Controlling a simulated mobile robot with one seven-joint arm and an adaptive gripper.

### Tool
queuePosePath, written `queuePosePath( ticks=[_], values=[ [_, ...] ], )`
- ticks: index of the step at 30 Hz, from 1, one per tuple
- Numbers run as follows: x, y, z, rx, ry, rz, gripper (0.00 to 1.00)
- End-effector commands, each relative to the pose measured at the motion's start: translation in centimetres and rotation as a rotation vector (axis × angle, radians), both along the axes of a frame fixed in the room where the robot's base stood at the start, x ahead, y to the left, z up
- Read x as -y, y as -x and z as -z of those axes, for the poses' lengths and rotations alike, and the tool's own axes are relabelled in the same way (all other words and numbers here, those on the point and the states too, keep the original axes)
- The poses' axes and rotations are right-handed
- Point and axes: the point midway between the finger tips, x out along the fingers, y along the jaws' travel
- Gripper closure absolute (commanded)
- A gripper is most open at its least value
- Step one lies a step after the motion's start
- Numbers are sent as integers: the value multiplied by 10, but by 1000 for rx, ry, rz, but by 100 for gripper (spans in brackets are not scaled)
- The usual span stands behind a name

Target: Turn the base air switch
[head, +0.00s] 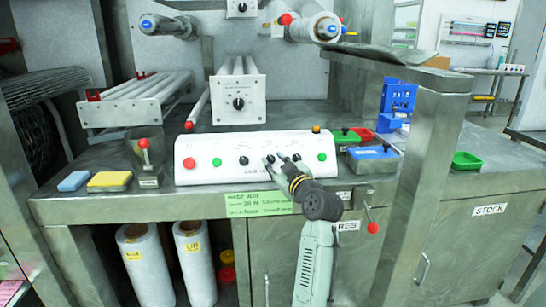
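A white control box (215,149) with a row of buttons and black knobs stands at the front of the bench. One black knob (244,160) shows clear to the left of my gripper. Another dark knob (270,158) is at my fingertips and partly hidden. The small labels are too blurred to tell which knob is the base air switch. My gripper (277,160) reaches up from below to the front of the box, right of its middle. Its two grey fingers look apart, one on each side of a small gap. Contact with the knob cannot be told.
The box also has red (189,163) and green (217,162) buttons. A green label (258,203) hangs on the bench edge. A steel post (425,180) stands right of my arm. Sponges (110,180) lie at left, and a red-tipped lever (372,227) sticks out below.

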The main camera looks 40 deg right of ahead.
Motion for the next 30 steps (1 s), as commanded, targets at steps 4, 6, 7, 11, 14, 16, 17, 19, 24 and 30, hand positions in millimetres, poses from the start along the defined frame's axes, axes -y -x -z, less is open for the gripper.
queuePosePath(
  ticks=[4,6,7,11,14,16,17,19,24,30],
  values=[
    [3,-15,-2,1,-1,0,71],
    [4,-18,-1,1,-1,0,71],
    [4,-19,-1,2,-1,1,71],
    [5,-19,0,2,-1,1,71],
    [4,-19,0,2,-1,1,71],
    [4,-19,0,2,-1,1,74],
    [4,-19,0,2,-1,1,76],
    [4,-19,0,2,-1,1,80],
    [5,-19,0,2,0,1,92],
    [5,-18,-1,4,1,4,100]
  ],
)
